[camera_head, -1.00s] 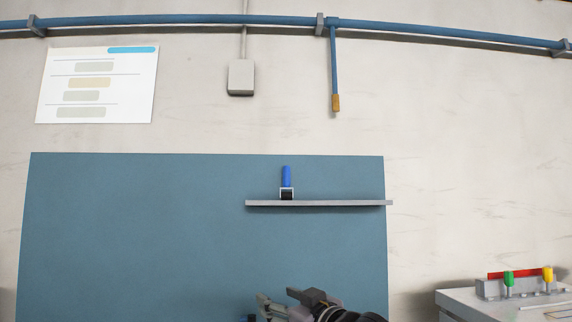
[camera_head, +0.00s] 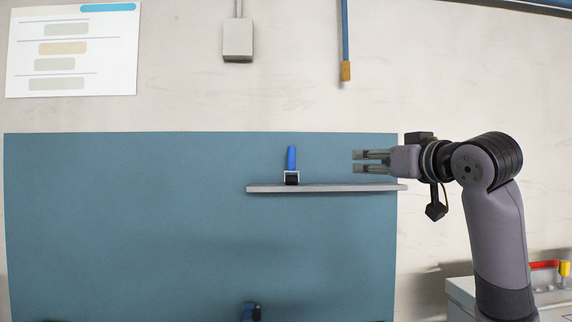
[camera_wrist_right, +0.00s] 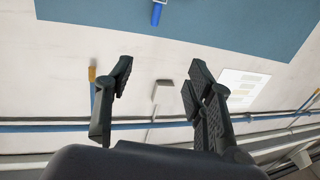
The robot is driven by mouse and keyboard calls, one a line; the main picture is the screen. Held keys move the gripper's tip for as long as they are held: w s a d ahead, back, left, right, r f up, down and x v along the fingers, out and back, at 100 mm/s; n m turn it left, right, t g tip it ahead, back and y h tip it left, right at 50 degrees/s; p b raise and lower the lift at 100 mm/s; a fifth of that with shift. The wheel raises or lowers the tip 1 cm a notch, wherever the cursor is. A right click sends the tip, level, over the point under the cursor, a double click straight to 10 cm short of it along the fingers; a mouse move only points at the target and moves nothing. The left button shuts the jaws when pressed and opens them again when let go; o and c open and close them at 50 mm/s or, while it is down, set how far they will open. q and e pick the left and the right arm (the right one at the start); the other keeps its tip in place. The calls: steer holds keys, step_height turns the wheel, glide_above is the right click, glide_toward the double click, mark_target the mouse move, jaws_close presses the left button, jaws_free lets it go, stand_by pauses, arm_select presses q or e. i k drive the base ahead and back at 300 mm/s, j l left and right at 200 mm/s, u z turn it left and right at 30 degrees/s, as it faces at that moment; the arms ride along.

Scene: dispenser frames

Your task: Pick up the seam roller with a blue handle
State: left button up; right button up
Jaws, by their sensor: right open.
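The seam roller (camera_head: 292,160) stands upright on a narrow grey shelf (camera_head: 335,189), its blue handle pointing up and its dark roller in a pale frame at the bottom. My right gripper (camera_head: 357,161) comes in from the right above the shelf. Its fingers point left toward the roller, with a clear gap between them and the handle. It is open and empty. In the right wrist view, the gripper (camera_wrist_right: 162,68) shows spread fingers, and the roller's blue handle (camera_wrist_right: 157,14) shows at the top edge, beyond the fingertips. My left gripper is out of view.
The shelf is fixed in front of a blue wall panel (camera_head: 120,230). A small blue and black object (camera_head: 250,312) shows at the bottom edge, partly cut off. A light cabinet (camera_head: 460,290) with a red and yellow item (camera_head: 548,266) stands at the lower right. The shelf right of the roller is clear.

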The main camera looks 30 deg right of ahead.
mark_target(291, 151)
steer(key=i+l, duration=0.2)
steer(key=i, duration=0.35)
steer(key=i+l, duration=0.2)
steer(key=i, duration=0.35)
